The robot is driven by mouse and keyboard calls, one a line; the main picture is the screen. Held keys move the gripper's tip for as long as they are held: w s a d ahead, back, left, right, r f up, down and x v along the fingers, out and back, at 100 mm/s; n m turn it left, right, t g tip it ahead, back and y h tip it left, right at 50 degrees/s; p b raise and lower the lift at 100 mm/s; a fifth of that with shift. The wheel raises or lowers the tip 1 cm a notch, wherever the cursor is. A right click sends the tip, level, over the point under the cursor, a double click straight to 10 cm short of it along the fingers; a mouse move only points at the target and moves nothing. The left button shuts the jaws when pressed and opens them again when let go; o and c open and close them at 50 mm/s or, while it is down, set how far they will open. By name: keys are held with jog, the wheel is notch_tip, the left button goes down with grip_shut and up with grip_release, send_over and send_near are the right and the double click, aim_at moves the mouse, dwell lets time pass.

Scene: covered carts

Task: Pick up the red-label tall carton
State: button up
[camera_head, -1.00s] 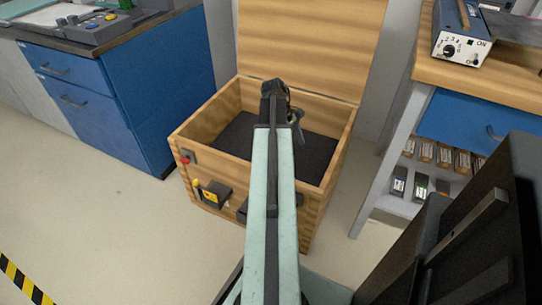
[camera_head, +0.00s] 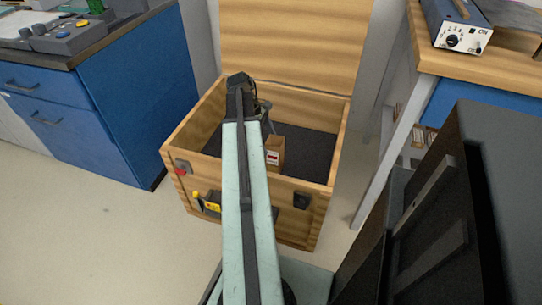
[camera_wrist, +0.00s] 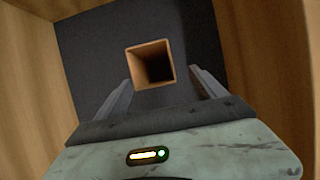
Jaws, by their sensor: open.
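The tall carton (camera_head: 274,152) stands upright on the dark floor of an open wooden chest. It is brown with a red and white label on its front, and my arm hides part of its left side. In the wrist view the carton (camera_wrist: 150,64) is seen from above, with an open top and a dark inside. My gripper (camera_wrist: 162,78) is open above it, with one finger on each side and gaps between fingers and carton. In the head view my gripper (camera_head: 264,116) is partly hidden behind the arm's end.
The wooden chest (camera_head: 335,150) has walls all round the carton and a raised lid (camera_head: 295,45) behind. A blue cabinet (camera_head: 135,95) stands left and a wooden-topped bench (camera_head: 480,70) right. The chest floor around the carton is otherwise clear.

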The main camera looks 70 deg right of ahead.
aim_at(275, 153)
jog(key=b+x, duration=0.2)
jog(key=shift+w+f, duration=0.1)
jog(key=shift+f, duration=0.2)
jog(key=b+x, duration=0.4)
jog(key=x, duration=0.1)
jog(key=shift+s+d+f+b, duration=0.1)
jog(key=shift+s+d+b, duration=0.2)
jog(key=shift+d+b, duration=0.1)
jog(key=c, duration=1.4)
